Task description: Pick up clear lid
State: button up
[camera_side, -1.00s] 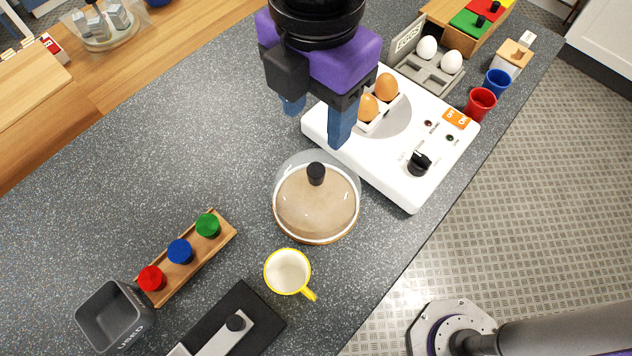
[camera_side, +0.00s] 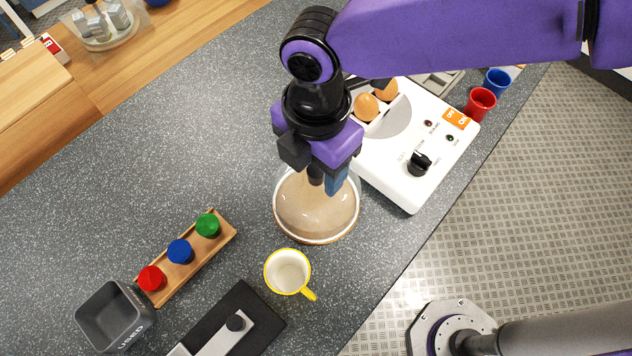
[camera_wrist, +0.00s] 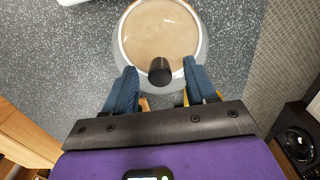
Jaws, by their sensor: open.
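The clear lid (camera_side: 315,215) is a round see-through dome with a pale rim, lying on a round dish, with a brownish surface showing through. Its black knob (camera_side: 316,175) stands up at the top. In the wrist view, the lid (camera_wrist: 158,30) is ahead and the knob (camera_wrist: 160,72) shows between my two blue fingers. My gripper (camera_side: 320,182) is open above the lid. One finger shows right of the knob in the side view; the other is mostly hidden. No contact with the knob is visible.
A yellow-rimmed mug (camera_side: 288,271) stands just below the lid. The white egg cooker (camera_side: 408,160) with brown eggs (camera_side: 366,106) is close at upper right. A wooden rack (camera_side: 190,262) with red, blue and green knobs lies lower left. The counter at left is clear.

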grip_shut()
jog(key=shift+r, duration=0.15)
